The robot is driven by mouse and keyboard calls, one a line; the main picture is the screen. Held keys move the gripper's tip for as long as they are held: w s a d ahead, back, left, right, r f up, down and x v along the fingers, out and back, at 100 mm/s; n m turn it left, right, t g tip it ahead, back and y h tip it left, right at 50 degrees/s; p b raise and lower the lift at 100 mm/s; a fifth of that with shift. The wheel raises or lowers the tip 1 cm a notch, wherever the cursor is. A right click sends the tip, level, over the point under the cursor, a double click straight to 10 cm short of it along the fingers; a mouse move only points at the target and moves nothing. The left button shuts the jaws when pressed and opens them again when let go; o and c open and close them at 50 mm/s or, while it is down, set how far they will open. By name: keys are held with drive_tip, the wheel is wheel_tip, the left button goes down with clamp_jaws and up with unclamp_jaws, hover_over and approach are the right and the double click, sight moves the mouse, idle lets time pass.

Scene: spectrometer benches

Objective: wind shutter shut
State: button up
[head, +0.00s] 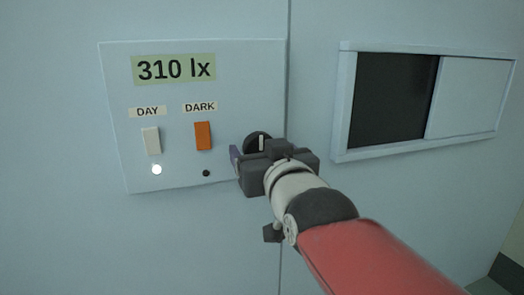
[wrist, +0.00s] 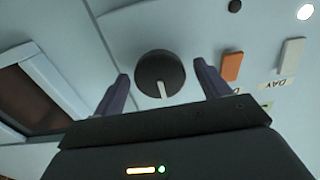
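The shutter is a pale sliding panel (head: 470,97) in a framed window at the right of the head view. It covers the right part; the left part is a dark opening (head: 393,100), which also shows in the wrist view (wrist: 32,98). A round black knob (head: 256,140) with a white pointer mark sits at the control panel's lower right. The mark looks upright in the head view. In the wrist view the knob (wrist: 160,70) appears between the fingertips of my gripper (wrist: 161,72), with gaps on both sides. My gripper is open and empty, facing the knob.
The control panel (head: 240,75) has a display (head: 174,69) reading 310 lx. Below are a white DAY switch (head: 151,141) and an orange DARK switch (head: 203,136). The lamp (head: 156,170) under DAY is lit; the one under DARK (head: 206,173) is dark.

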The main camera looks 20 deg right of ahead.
drive_tip(key=c, duration=0.9)
